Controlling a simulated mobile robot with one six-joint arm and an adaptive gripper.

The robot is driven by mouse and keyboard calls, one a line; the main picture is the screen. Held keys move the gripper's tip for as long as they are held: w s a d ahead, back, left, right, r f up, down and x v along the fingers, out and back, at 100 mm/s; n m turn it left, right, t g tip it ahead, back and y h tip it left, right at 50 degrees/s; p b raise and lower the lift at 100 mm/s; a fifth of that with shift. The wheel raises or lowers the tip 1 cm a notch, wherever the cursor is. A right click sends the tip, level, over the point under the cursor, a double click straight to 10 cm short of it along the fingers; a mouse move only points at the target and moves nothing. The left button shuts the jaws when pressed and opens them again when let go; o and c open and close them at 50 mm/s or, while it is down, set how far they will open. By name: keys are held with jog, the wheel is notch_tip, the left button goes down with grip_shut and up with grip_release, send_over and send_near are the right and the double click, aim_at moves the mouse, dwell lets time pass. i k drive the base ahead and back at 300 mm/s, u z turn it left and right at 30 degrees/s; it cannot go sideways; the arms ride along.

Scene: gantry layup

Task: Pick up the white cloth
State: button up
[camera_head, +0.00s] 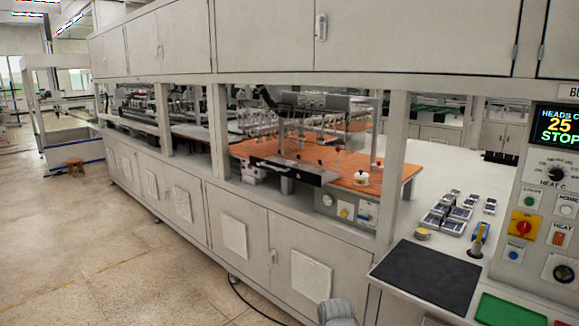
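I cannot make out a white cloth for certain in the head view. Pale square panels (311,276) show on the lower cabinet doors, and they look like part of the doors. A grey, rounded, ribbed shape (337,312) shows at the bottom edge, cut off by the frame; I cannot tell what it is. My gripper is not recognisable in this view.
A black mat (427,275) lies on the white worktop (432,182), near a green mat (512,311). Several small dark-and-white parts (455,213) sit behind it. A control panel (548,200) stands at right.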

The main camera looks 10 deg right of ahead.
aim_at(291, 163)
jog(key=u, duration=1.65)
jog(key=i, duration=2.65)
